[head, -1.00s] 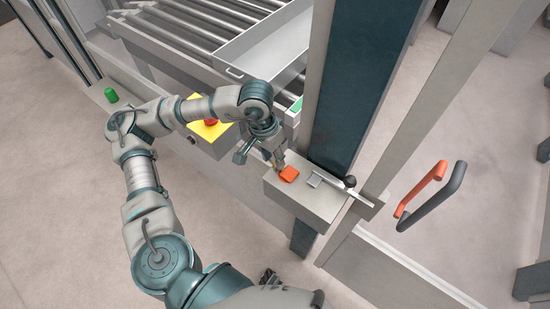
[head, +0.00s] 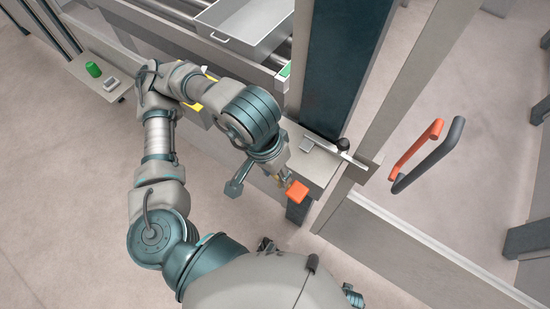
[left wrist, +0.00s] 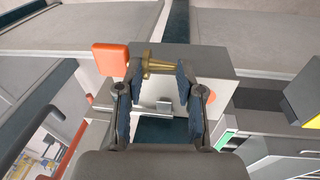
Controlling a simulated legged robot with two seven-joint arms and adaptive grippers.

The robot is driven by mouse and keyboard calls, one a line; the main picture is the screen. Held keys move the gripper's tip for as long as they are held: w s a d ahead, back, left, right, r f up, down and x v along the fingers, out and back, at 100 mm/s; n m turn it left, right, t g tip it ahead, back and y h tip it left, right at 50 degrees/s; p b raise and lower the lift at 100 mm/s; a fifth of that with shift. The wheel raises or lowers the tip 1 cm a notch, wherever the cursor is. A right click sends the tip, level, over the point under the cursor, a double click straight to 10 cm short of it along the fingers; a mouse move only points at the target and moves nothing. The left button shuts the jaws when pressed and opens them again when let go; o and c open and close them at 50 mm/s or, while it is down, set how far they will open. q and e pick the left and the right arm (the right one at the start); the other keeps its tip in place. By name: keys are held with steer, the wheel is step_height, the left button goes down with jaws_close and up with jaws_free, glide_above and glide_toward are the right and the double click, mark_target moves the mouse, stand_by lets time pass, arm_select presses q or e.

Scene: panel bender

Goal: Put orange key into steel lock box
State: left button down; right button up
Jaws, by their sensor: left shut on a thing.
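The orange key has a flat orange head (head: 298,192) and a brass shaft, which shows in the left wrist view (left wrist: 160,67). My left gripper (head: 284,180) is shut on the brass shaft, with the orange head sticking out to one side. In the head view the key appears at the front edge of a grey box (head: 312,165) at the door post, apparently clear of its top. Another light grey box (head: 85,92) at the far left carries a green piece (head: 93,69) and a small metal block (head: 112,84). I cannot tell which is the steel lock box. My right gripper is not seen.
A sliding bolt with a black knob (head: 343,144) lies across the door-post box. The door has an orange and black handle (head: 425,160). A dark post (head: 345,65) rises behind the box. A grey tray (head: 245,25) sits on rollers. Floor at left is clear.

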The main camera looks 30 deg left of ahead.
arm_select(q)
steer(key=shift+d, duration=0.1)
steer(key=shift+r+p, duration=0.3)
steer(key=shift+r, duration=0.5)
steer(key=shift+s+f, duration=0.1)
